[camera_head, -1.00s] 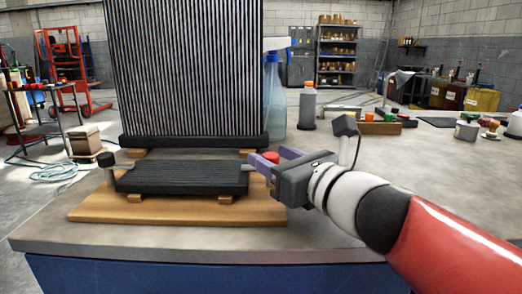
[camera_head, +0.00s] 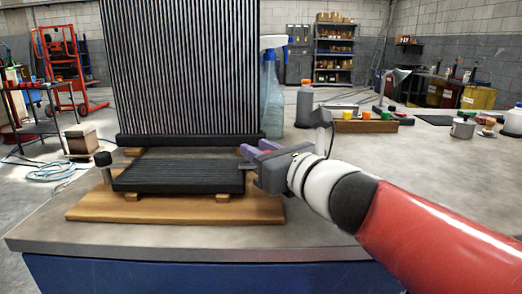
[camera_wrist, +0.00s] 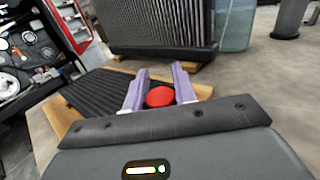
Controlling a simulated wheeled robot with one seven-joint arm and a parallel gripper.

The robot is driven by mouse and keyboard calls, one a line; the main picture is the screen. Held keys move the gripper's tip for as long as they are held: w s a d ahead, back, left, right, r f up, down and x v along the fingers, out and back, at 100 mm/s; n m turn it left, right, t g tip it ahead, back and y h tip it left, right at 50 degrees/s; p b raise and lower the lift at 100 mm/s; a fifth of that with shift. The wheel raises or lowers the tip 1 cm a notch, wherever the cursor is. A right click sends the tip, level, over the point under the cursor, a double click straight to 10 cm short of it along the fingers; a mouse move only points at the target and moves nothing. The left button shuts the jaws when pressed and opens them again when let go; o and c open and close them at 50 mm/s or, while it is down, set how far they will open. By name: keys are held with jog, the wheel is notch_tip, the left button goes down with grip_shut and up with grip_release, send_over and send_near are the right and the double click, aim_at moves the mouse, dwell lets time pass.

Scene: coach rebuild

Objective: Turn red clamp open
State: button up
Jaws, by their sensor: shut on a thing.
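The red clamp (camera_wrist: 160,97) shows as a round red knob between the two purple fingers of my gripper (camera_wrist: 159,90) in the wrist view. My gripper is shut on it, with a finger on either side. In the head view my gripper (camera_head: 252,152) is at the right end of a small black ribbed block (camera_head: 180,175), and the clamp is hidden there by the fingers and gripper body. The block lies on wooden strips on a wooden board (camera_head: 100,212). It also shows in the wrist view (camera_wrist: 95,95).
A tall ribbed panel (camera_head: 187,70) stands close behind the block. A dark knob (camera_head: 103,159) is at the block's left end. The bench top at right is mostly clear.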

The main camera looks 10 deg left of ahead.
jog(key=shift+n+g+y, duration=0.3)
jog(key=shift+g, duration=0.1)
jog(key=n+g+y, duration=0.2)
jog(key=g, duration=0.1)
jog(key=n+g, duration=0.1)
jog(key=shift+s+a+n+g+y, duration=0.2)
jog(key=shift+s+n+g+y, duration=0.1)
jog(key=shift+g+y, duration=0.1)
jog(key=n+g, duration=0.1)
jog(key=g, duration=0.1)
jog(key=n+g, duration=0.2)
jog(key=n+g+y, duration=0.1)
jog(key=g, duration=0.2)
jog(key=shift+s+n, duration=0.3)
jog(key=n+g, duration=0.1)
jog(key=g, duration=0.1)
jog(key=n+g+h, duration=0.1)
jog(key=n+g, duration=0.2)
jog(key=g, duration=0.2)
jog(key=shift+s+n+h, duration=0.3)
jog(key=shift+s+h, duration=0.1)
jog(key=shift+s+d+n+g+h, duration=0.2)
jog(key=shift+n+g+h, duration=0.75)
jog(key=shift+g, duration=0.35)
jog(key=shift+s+d+n+g+h, duration=0.1)
jog(key=shift+s+n+g+h, duration=0.05)
jog(key=shift+n+g+h, duration=1)
jog(key=shift+s+g, duration=0.1)
jog(key=shift+g, duration=0.25)
jog(key=o, duration=1)
